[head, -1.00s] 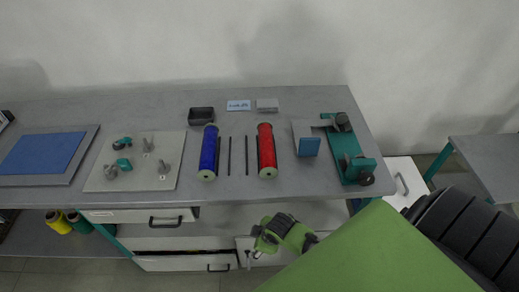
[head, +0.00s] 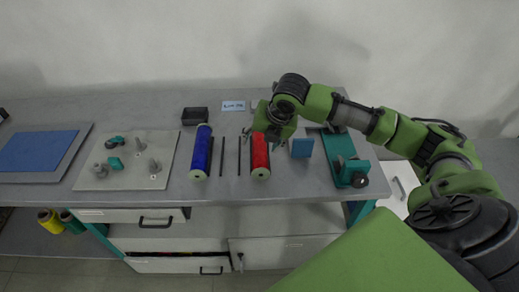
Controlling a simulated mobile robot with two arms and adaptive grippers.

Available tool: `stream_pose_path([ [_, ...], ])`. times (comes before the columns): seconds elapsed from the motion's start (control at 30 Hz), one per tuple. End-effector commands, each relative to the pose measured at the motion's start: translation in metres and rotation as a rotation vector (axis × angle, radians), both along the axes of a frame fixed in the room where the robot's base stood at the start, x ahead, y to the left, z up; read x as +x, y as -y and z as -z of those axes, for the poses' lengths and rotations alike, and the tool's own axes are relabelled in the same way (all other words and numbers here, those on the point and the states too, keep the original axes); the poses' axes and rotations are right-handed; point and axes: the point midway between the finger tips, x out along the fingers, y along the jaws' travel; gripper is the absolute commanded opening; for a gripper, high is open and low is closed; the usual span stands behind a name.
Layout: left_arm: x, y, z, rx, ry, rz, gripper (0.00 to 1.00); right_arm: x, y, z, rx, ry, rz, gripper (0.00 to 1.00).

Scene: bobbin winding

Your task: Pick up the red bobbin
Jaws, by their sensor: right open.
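The red bobbin (head: 260,155) lies on the grey table with its pale end toward me. Its far end is partly hidden by my right gripper (head: 257,136). The gripper is at the far part of the bobbin, with its fingers pointing down. It is open, and I cannot tell whether it touches the bobbin. My left gripper is not in view.
A blue bobbin (head: 202,152) lies left of the red one, with thin dark rods (head: 223,157) between them. A teal winding device (head: 344,157) and a blue block (head: 301,148) stand to the right. A plate with pegs (head: 128,163) and a black box (head: 195,116) are left.

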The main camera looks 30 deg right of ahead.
Motion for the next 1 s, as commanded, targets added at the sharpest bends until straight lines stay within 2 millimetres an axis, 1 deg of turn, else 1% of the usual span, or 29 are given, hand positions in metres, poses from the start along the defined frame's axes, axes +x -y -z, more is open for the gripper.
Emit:
stream_pose_path([
  [0.03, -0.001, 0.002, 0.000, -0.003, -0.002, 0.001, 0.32, 0.005, 0.015, -0.012, -0.029, 0.007, -0.024, 0.56],
  [0.1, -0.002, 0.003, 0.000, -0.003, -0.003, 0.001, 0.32, 0.008, 0.027, -0.021, -0.053, 0.010, -0.056, 0.56],
  [0.17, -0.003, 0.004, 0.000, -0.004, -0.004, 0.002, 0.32, 0.010, 0.033, -0.025, -0.067, 0.009, -0.074, 0.56],
  [0.23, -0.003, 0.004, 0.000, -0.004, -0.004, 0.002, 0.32, 0.012, 0.037, -0.024, -0.074, 0.008, -0.084, 0.56],
  [0.33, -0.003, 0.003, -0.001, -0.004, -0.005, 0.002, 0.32, 0.019, 0.037, -0.011, -0.072, 0.007, -0.088, 0.56],
  [0.5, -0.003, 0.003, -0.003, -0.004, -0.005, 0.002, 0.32, 0.034, 0.038, 0.020, -0.073, 0.007, -0.086, 0.56],
  [0.6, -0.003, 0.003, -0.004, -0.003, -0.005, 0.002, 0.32, 0.041, 0.038, 0.035, -0.073, 0.008, -0.086, 0.56],
  [0.7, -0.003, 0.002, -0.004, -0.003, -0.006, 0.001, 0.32, 0.046, 0.039, 0.045, -0.073, 0.010, -0.087, 0.56],
  [0.87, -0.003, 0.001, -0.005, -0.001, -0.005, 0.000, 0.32, 0.049, 0.040, 0.052, -0.073, 0.010, -0.086, 0.56],
  [1.0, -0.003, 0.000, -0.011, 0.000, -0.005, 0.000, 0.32, 0.057, 0.044, 0.066, -0.073, 0.009, -0.085, 0.56],
])
